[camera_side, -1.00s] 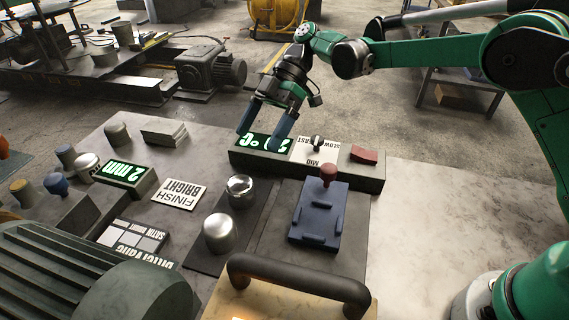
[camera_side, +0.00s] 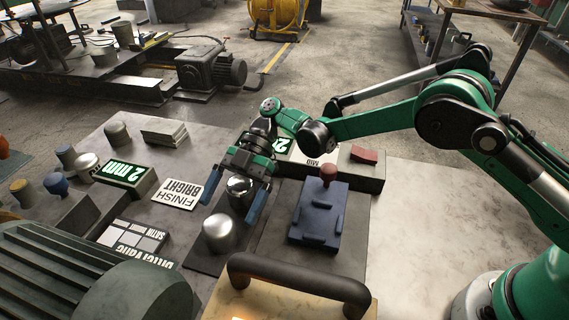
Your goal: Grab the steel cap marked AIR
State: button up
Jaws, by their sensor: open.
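Two shiny steel caps stand on a dark mat (camera_side: 201,262): a rear cap (camera_side: 239,187) and a front cap (camera_side: 219,234). I can read no AIR mark on either, so I cannot tell which one bears it. My gripper (camera_side: 228,210) is open, its two blue fingers pointing down on the left and right of the rear cap. Nothing is between the fingers except that cap as seen from here. I cannot tell how far down the fingers reach or whether they touch it. The gripper body hides the area just behind the rear cap.
A blue fixture with a red knob (camera_side: 328,172) stands right of the mat. Behind is a control box with a red switch (camera_side: 364,153). A FINISH BRIGHT card (camera_side: 180,194) and a 2 mm display (camera_side: 123,172) lie left. A dark handle (camera_side: 300,268) arches in front.

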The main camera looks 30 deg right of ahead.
aim_at(223, 216)
jog(key=x, duration=0.3)
jog(key=shift+s+a+f, duration=0.15)
jog(key=shift+a+f, duration=0.05)
jog(key=shift+f, duration=0.05)
jog(key=shift+c, duration=0.2)
jog(key=c, duration=1.4)
jog(key=shift+c, duration=0.3)
jog(key=shift+r, duration=0.2)
